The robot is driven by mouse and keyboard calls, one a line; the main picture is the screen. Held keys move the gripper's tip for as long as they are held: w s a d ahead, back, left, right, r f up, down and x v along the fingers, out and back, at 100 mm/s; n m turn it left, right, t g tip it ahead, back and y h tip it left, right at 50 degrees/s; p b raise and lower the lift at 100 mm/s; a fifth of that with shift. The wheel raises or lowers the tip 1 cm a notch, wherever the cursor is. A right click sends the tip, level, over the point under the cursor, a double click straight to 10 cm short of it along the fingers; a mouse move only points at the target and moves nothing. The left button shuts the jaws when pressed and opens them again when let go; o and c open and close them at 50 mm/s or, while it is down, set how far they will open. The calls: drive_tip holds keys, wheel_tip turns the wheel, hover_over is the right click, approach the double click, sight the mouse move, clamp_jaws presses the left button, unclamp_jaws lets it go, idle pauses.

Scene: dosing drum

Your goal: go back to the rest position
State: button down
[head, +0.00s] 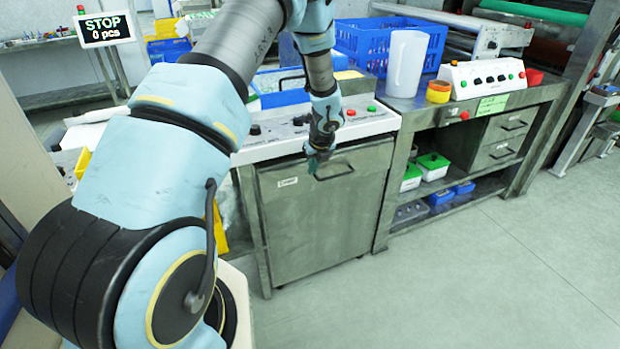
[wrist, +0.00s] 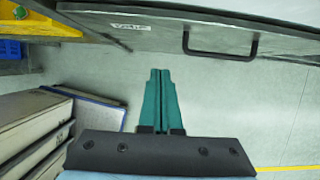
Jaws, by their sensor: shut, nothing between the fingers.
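My gripper (head: 316,165) is in front of the grey metal cabinet (head: 325,225), beside the cabinet's dark handle (head: 335,172). In the wrist view its two green fingers (wrist: 160,95) lie together, shut and empty. The handle (wrist: 220,50) shows beyond the fingertips to the right, and the gap between it and the fingers is clear there. My arm comes in from the left and reaches over the control panel (head: 375,125) down to the cabinet front.
A display (head: 104,29) reads STOP and 0 pcs. A blue crate (head: 400,42) and a white cylinder (head: 406,65) stand on the bench behind. Shelves with small boxes (head: 432,166) are at the right. The floor (head: 480,280) in front is free.

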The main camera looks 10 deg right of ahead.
drive_tip(key=s+a+r+n+g, duration=0.1)
drive_tip(key=s+a+r+n, duration=0.3)
drive_tip(key=a+r+n, duration=0.35)
drive_tip(key=s+a+r+n+g, duration=0.1)
drive_tip(key=s+a+r+n, duration=0.3)
drive_tip(key=a+r+n, duration=0.3)
drive_tip(key=s+a+r+n, duration=0.2)
drive_tip(key=s+a+n, duration=0.3)
drive_tip(key=s+n, duration=0.2)
drive_tip(key=s+a+r+n+h, duration=0.1)
drive_tip(key=s+a+r+n, duration=0.2)
drive_tip(key=s+n, duration=0.5)
drive_tip(key=a+n, duration=0.1)
drive_tip(key=n, duration=0.2)
drive_tip(key=shift+a+r+g, duration=0.35)
drive_tip(key=shift+g, duration=0.05)
